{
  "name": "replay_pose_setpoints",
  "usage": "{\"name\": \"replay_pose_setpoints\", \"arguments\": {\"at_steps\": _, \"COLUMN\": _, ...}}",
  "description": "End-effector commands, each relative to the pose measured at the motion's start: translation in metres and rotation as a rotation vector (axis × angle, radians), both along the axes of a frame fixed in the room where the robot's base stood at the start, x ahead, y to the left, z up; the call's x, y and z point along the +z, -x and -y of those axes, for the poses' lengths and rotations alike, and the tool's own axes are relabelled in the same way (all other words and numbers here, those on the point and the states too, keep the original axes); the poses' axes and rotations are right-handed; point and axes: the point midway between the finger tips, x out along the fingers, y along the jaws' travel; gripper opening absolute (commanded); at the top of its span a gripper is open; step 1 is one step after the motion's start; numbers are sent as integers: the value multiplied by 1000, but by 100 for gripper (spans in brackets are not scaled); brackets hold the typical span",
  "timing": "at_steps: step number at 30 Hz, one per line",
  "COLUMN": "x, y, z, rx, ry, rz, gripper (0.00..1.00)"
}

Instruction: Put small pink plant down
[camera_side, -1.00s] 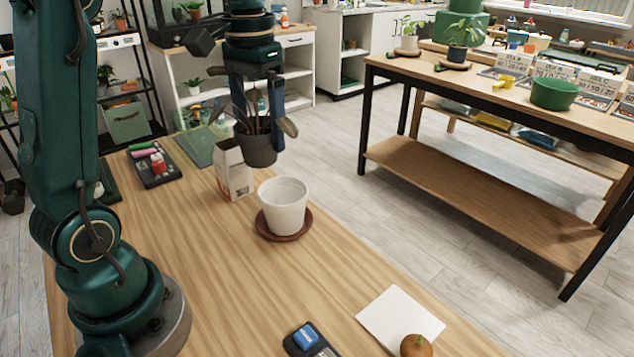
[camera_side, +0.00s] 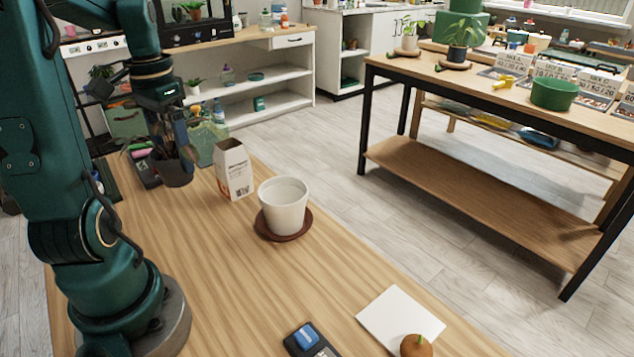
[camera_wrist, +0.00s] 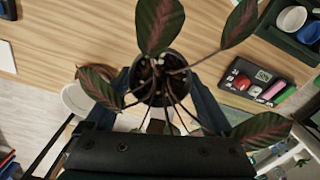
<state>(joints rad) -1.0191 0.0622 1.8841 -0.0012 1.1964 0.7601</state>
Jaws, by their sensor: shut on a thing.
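The small plant (camera_wrist: 160,25) has dark leaves with pink stripes and sits in a dark pot (camera_side: 174,170). My gripper (camera_side: 170,135) is shut on the pot, with a finger on each side of it in the wrist view. The plant hangs over the far left part of the wooden table, left of the carton, in the side view. The pot looks upright and close to the tabletop; I cannot tell whether its base touches. My gripper and arm hide much of the foliage in the side view.
A carton (camera_side: 233,169) stands right of the plant. A white pot (camera_side: 284,205) stands on a brown saucer (camera_side: 266,232). A dark tray (camera_wrist: 233,82) with coloured items lies beside the plant. A green item (camera_side: 207,143) is behind. The table's middle is clear.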

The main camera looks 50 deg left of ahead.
Motion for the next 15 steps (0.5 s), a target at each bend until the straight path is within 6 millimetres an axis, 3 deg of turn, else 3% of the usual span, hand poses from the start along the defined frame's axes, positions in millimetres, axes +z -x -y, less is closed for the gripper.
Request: {"name": "replay_pose_setpoints", "arguments": {"at_steps": 15, "x": -65, "y": 0, "z": 0, "rx": 0, "ry": 1, "rz": -1, "gripper": 20}}
